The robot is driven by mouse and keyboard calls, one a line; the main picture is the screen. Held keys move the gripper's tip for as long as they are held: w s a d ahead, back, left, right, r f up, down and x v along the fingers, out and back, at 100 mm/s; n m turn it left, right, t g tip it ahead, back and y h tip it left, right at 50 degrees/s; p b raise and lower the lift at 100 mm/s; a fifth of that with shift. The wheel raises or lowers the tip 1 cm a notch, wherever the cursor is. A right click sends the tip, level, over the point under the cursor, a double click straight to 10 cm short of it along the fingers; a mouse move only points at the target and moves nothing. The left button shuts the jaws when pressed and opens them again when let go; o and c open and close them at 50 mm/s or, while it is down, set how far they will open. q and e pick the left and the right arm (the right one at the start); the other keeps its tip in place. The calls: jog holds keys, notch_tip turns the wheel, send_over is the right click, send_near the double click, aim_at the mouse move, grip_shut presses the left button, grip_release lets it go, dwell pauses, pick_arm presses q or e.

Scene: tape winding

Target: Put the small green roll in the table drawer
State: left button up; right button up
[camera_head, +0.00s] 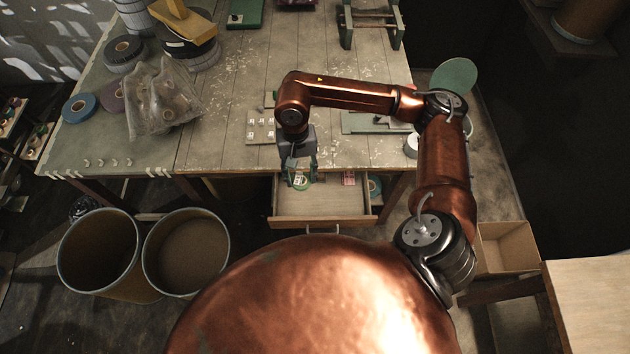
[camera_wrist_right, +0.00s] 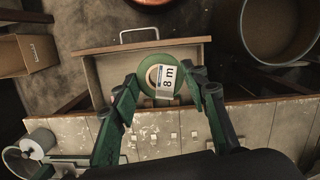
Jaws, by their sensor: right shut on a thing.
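The small green roll (camera_wrist_right: 157,80) has a white label reading "8 m" in the right wrist view. It sits between the fingertips of my right gripper (camera_wrist_right: 160,92), which is shut on it. In the head view the roll (camera_head: 300,181) shows just under my right gripper (camera_head: 299,172), over the back part of the table drawer (camera_head: 318,206). The drawer is pulled out below the table's front edge. I cannot tell whether the roll touches the drawer floor. My left gripper is not in view.
Two round bins (camera_head: 185,252) stand on the floor to the left. A cardboard box (camera_head: 507,247) is at the right. The table (camera_head: 215,150) holds more rolls.

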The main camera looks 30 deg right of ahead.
jog(key=s+f+m+t+y+b, duration=0.1)
jog(key=s+f+m+b, duration=0.25)
jog(key=f+m, duration=0.65)
jog(key=m+t+h+b, duration=0.2)
jog(key=m+b, duration=0.6)
jog(key=m, duration=1.5)
send_near(311, 196)
jog(key=shift+s+a+f, duration=0.1)
jog(key=shift+s+f, duration=0.05)
jog(key=shift+f, duration=0.3)
jog(key=shift+s+a+f, duration=0.1)
jog(key=shift+s+f, duration=0.1)
jog(key=shift+f, duration=0.2)
jog(key=shift+w+d+f+b, duration=0.3)
jog(key=shift+w+f, duration=0.2)
jog(key=shift+f, duration=0.1)
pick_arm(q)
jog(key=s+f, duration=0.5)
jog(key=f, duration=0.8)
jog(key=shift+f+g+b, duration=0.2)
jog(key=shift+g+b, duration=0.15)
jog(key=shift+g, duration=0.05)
pick_arm(e)
jog(key=shift+w+f, duration=0.15)
jog(key=shift+f, duration=1.55)
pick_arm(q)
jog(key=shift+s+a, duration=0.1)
pick_arm(e)
jog(key=shift+f, duration=0.1)
jog(key=o, duration=1.1)
